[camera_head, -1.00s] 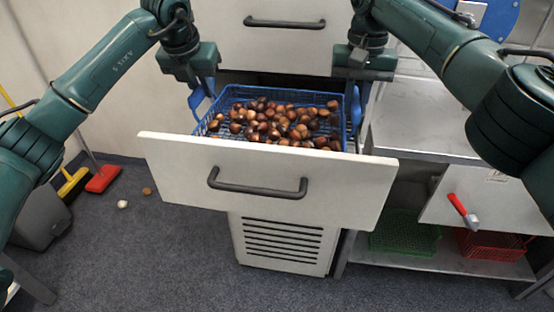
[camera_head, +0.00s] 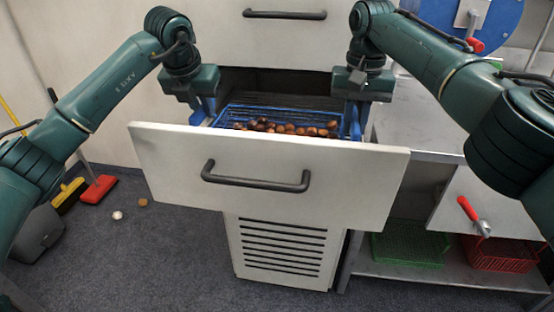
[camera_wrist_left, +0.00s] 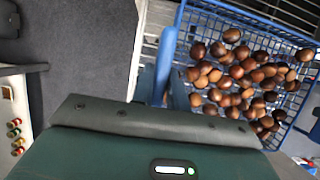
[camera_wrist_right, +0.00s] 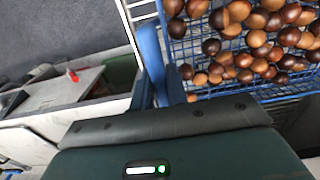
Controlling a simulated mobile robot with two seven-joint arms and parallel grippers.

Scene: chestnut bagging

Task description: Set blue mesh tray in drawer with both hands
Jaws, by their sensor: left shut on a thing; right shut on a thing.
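The blue mesh tray (camera_head: 232,112) holds many brown chestnuts and sits low inside the open drawer (camera_head: 265,178), partly hidden behind the drawer's pale front. My left gripper (camera_head: 207,106) is shut on the tray's left side, and my right gripper (camera_head: 353,120) is shut on its right side.
A closed drawer with a dark handle (camera_head: 285,14) is above. A metal counter (camera_head: 415,125) stands at the right, with a green crate (camera_head: 410,245) and a red crate (camera_head: 500,255) below.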

